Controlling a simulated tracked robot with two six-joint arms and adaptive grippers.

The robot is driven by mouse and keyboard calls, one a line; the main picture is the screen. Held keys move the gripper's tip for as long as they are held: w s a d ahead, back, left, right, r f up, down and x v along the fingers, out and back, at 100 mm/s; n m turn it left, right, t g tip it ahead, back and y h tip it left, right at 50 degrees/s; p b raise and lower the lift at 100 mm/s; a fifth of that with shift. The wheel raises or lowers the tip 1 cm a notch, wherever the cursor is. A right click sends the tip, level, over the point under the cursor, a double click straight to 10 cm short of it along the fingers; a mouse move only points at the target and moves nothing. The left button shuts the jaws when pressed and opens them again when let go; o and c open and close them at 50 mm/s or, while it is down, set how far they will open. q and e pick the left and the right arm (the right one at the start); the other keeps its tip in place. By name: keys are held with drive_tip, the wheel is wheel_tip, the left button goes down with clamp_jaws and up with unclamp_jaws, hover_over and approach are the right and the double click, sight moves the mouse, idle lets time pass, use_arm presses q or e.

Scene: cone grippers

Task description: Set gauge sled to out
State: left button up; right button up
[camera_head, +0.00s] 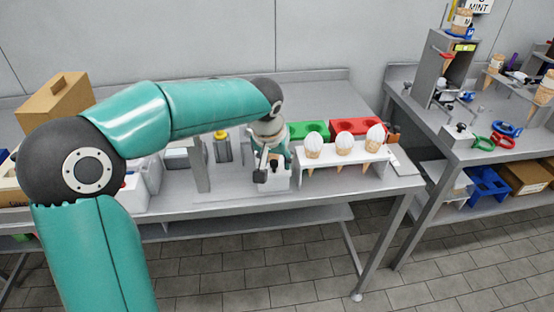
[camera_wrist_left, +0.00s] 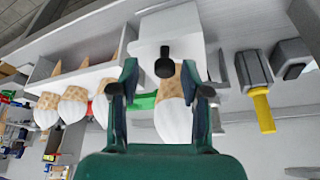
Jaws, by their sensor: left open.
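My left gripper (camera_head: 262,170) is above the steel table in the head view, beside a small white block (camera_head: 279,179). In the left wrist view the open fingers of the gripper (camera_wrist_left: 164,91) frame a white block (camera_wrist_left: 168,28) with a black knob (camera_wrist_left: 164,64). A waffle cone with a white top (camera_wrist_left: 172,120) shows between the fingers, apparently beyond them; I see no clear contact. I cannot tell for certain which part is the gauge sled; the block with the knob may be it. My right gripper is not in view.
A white rack (camera_head: 330,158) with three filled cones stands just right of the gripper. Green (camera_head: 303,128) and red (camera_head: 350,126) trays lie behind it. A grey post (camera_head: 199,165) and a yellow-and-grey object (camera_head: 222,147) stand left. Another table (camera_head: 470,150) is at right.

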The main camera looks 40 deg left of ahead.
use_arm(q)
drive_tip(key=v, duration=1.1)
drive_tip(key=shift+s+r, duration=0.25)
drive_tip(key=shift+r, duration=0.1)
drive_tip(key=f+g, duration=0.1)
drive_tip(key=f, duration=0.4)
drive_tip(key=f+g, duration=0.1)
drive_tip(key=f, duration=0.2)
drive_tip(key=shift+w+d+f+g+p, duration=0.25)
drive_tip(key=shift+w+f+g+p, duration=0.05)
drive_tip(key=shift+w+f+p, duration=0.1)
drive_tip(key=s+d+f+m+g+h, duration=0.1)
drive_tip(key=s+d+f+g, duration=0.2)
drive_tip(key=f, duration=0.6)
drive_tip(key=s+d+f+m+h, duration=0.1)
drive_tip(key=s+d+f, duration=0.35)
drive_tip(key=f, duration=0.45)
drive_tip(key=s+d+f+g+h, duration=0.15)
drive_tip(key=d+f, duration=0.25)
drive_tip(key=f, duration=0.5)
drive_tip(key=s+d+f+h+p, duration=0.1)
drive_tip(key=s+d+f+h, duration=0.2)
drive_tip(key=s+d+f, duration=0.85)
drive_tip(key=w+a+t, duration=0.1)
drive_tip(key=t, duration=0.1)
drive_tip(key=w+a+r+t, duration=0.1)
drive_tip(key=w, duration=0.1)
drive_tip(key=shift+w+a+m+t+y, duration=0.2)
drive_tip(key=shift+a+m+t+y, duration=0.1)
drive_tip(key=shift+t+y, duration=0.05)
